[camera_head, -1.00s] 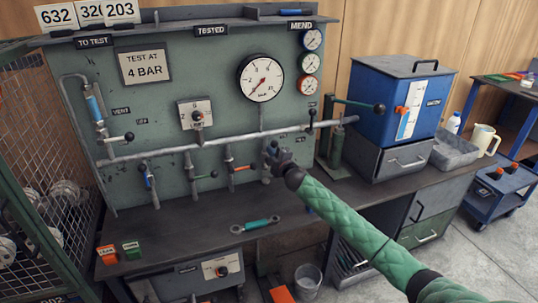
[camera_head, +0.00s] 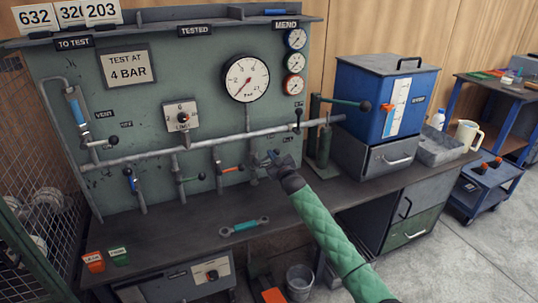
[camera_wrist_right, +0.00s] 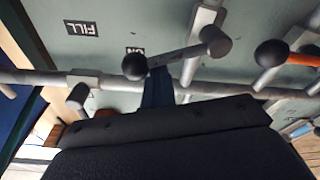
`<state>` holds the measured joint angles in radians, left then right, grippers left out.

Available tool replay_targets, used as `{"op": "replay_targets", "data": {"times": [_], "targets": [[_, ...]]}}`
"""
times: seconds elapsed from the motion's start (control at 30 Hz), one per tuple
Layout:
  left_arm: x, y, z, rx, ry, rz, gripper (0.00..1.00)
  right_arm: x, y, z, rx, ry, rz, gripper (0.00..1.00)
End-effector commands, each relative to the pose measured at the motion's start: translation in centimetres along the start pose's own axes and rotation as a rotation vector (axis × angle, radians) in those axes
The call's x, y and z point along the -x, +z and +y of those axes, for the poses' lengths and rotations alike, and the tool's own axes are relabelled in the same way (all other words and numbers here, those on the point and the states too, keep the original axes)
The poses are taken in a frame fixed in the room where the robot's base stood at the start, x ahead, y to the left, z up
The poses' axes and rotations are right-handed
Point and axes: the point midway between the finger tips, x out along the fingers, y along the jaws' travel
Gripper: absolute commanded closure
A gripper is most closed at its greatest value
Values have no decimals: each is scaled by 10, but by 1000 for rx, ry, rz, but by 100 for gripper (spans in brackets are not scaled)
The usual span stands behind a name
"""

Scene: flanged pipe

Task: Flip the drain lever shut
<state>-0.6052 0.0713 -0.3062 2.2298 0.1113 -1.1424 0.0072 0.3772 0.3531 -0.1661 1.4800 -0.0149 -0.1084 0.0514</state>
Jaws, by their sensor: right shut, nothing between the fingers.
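A row of small valve levers hangs below the long grey pipe (camera_head: 215,143). My right gripper (camera_head: 272,160) is shut and empty, at the rightmost of these valves, and hides much of it. In the right wrist view a grey lever (camera_wrist_right: 180,57) with a dark ball end crosses just beyond my dark fingertips (camera_wrist_right: 158,88). The fingertips overlap the lever there; I cannot tell if they touch it. A FILL label (camera_wrist_right: 80,28) is beside it, and another label is partly hidden by the lever. I cannot read a drain label. My left gripper is not in view.
An orange lever (camera_head: 232,169) is just left of my right gripper. A large gauge (camera_head: 245,78) is above it. A teal-handled wrench (camera_head: 244,227) lies on the bench. A green post (camera_head: 324,145) and a blue box (camera_head: 388,95) stand to the right.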

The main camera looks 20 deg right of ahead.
Motion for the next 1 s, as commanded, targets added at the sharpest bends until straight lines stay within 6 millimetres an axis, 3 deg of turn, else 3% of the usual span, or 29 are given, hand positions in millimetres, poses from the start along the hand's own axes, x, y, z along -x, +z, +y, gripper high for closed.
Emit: {"op": "replay_targets", "data": {"times": [0.5,1.0], "targets": [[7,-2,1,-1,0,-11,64,4,24,3,-336,49,-2,100],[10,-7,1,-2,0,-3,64,4,28,3,-399,58,-1,100]]}}
